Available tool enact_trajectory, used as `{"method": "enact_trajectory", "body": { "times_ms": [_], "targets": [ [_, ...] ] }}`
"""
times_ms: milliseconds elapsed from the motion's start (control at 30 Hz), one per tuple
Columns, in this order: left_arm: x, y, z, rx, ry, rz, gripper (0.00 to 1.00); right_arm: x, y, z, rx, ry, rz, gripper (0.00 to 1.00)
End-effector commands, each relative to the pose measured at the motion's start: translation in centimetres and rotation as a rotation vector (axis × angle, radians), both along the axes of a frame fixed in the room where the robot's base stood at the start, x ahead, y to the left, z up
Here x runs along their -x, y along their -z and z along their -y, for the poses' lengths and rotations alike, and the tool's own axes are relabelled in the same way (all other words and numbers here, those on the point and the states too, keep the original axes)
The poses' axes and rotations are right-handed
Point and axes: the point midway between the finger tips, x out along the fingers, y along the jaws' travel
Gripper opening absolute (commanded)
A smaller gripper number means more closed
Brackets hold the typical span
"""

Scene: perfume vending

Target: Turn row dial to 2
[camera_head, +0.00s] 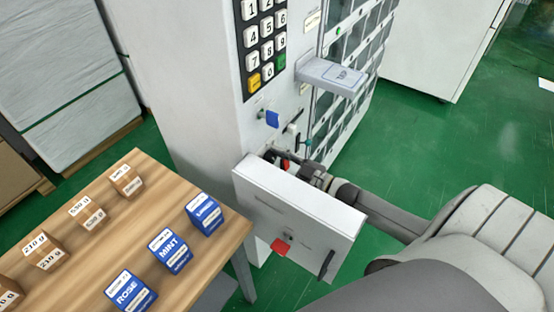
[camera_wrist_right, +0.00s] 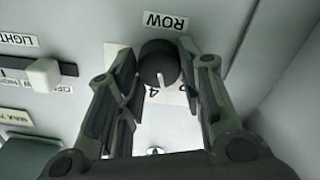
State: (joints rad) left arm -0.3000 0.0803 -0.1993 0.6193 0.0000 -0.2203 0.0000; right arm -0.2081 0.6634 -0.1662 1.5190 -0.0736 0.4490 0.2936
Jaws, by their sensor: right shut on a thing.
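The row dial (camera_wrist_right: 158,62) is a round black knob with a white pointer mark, under a label reading ROW (camera_wrist_right: 165,20) in the right wrist view. The pointer faces the bottom of that picture, near a printed 4 (camera_wrist_right: 154,91); other numbers are covered by the fingers. My right gripper (camera_wrist_right: 160,68) is shut on the dial, one finger on each side. In the head view my right gripper (camera_head: 318,177) is at the machine's front, partly behind a white panel, and the dial is hidden. My left gripper is not in view.
A white panel (camera_head: 300,208) with a red part juts out beside my right gripper. A keypad (camera_head: 265,45) and a projecting shelf (camera_head: 330,74) are above. A light switch (camera_wrist_right: 43,73) is beside the dial. A wooden table (camera_head: 150,210) holds blue and brown boxes at left.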

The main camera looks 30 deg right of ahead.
Motion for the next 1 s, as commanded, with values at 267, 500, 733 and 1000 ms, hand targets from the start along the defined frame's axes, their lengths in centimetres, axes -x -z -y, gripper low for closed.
{"method": "enact_trajectory", "body": {
  "times_ms": [267, 500, 733, 1000],
  "targets": [
    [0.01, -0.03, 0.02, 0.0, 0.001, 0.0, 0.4, 0.02, -0.02, -0.11, 0.222, 0.0, 0.095, 0.11],
    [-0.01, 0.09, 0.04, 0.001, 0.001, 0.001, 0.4, 0.04, 0.03, -0.18, 0.368, 0.0, 0.156, 0.11],
    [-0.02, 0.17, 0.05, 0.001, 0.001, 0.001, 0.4, 0.05, 0.03, -0.2, 0.45, 0.0, 0.19, 0.11],
    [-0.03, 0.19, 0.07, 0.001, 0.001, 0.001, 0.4, 0.07, 0.03, -0.21, 0.48, -0.001, 0.202, 0.11]
  ]
}}
